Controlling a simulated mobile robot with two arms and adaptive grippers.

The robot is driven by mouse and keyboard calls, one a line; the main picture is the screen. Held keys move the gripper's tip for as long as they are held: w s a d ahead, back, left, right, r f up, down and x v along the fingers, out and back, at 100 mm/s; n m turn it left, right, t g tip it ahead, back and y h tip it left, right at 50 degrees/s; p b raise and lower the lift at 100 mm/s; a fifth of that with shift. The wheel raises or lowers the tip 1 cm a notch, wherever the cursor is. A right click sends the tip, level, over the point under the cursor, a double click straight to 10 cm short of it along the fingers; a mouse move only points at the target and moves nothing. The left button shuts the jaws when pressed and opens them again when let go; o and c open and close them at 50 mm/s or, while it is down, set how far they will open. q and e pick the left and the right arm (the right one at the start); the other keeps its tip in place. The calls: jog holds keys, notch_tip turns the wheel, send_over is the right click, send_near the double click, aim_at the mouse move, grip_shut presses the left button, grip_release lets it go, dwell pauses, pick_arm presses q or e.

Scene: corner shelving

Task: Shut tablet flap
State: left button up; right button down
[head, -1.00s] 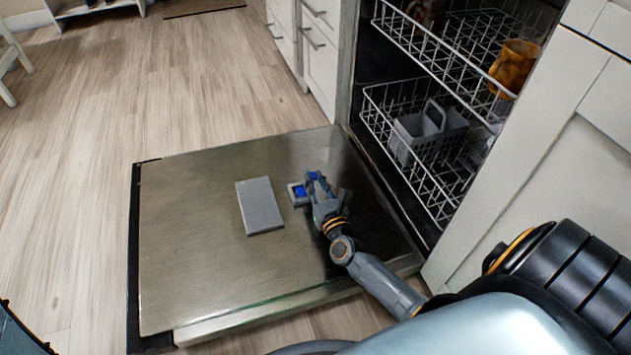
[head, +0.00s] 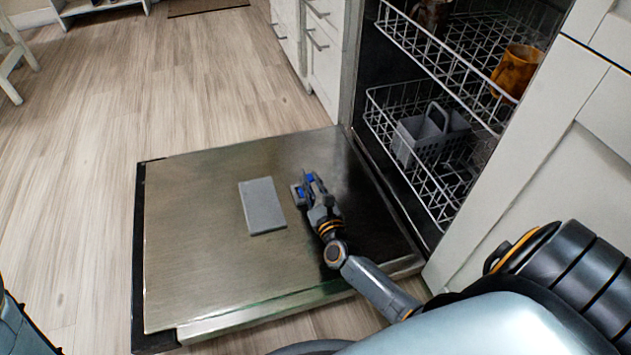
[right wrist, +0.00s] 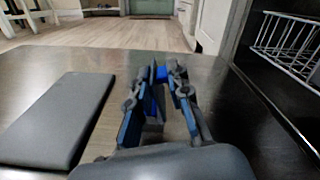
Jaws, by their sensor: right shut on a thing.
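The dishwasher door (head: 190,235) lies open and flat, with its inner face up. A flat grey rectangular panel (head: 262,206) sits on it, left of my right gripper (head: 304,186). The panel also shows at the left of the right wrist view (right wrist: 58,118), apart from the fingers. My right gripper is low over the door, its fingers drawn together in the right wrist view (right wrist: 160,88). They are shut on a small grey-and-blue piece, possibly the tablet flap, mostly hidden by the fingers. My left gripper is out of view.
The wire racks (head: 420,150) stand inside the dishwasher at the right, with a grey cutlery basket (head: 405,140) and an orange mug (head: 517,70). White cabinets flank the opening. Wooden floor (head: 180,90) is clear beyond the door.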

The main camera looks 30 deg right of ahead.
jog(key=shift+w+a+f+n+p, duration=0.15)
jog(key=shift+a+n, duration=0.15)
jog(key=shift+n, duration=0.45)
jog(key=shift+a+n+p, duration=0.15)
jog(key=shift+a+n, duration=0.1)
jog(key=shift+n, duration=0.5)
jog(key=c, duration=1.3)
grip_release()
jog(key=shift+c, duration=0.2)
jog(key=shift+a, duration=0.1)
notch_tip(320, 180, up, 10)
